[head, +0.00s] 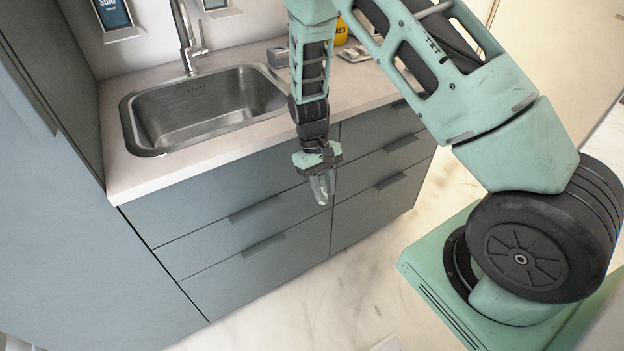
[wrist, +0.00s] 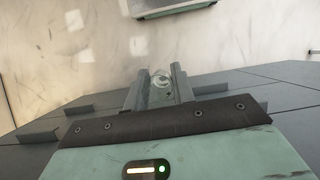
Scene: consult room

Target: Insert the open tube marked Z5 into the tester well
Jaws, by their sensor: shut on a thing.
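My gripper (head: 322,188) hangs pointing down in front of the drawer fronts, below counter height, in the head view. In the wrist view my gripper (wrist: 162,88) is shut on a clear tube (wrist: 161,79), whose round end shows between the two fingers. The tube's mark cannot be read, so I cannot tell if it is Z5. I cannot make out the tester well in either view; my arm covers part of the counter.
The counter (head: 180,165) holds a steel sink (head: 200,105) with a tap (head: 187,40). A small grey box (head: 278,56) and a yellow container (head: 341,32) stand at the back, partly behind my arm. Drawers (head: 240,205) are close behind my gripper. Marble floor (head: 330,300) is open in front.

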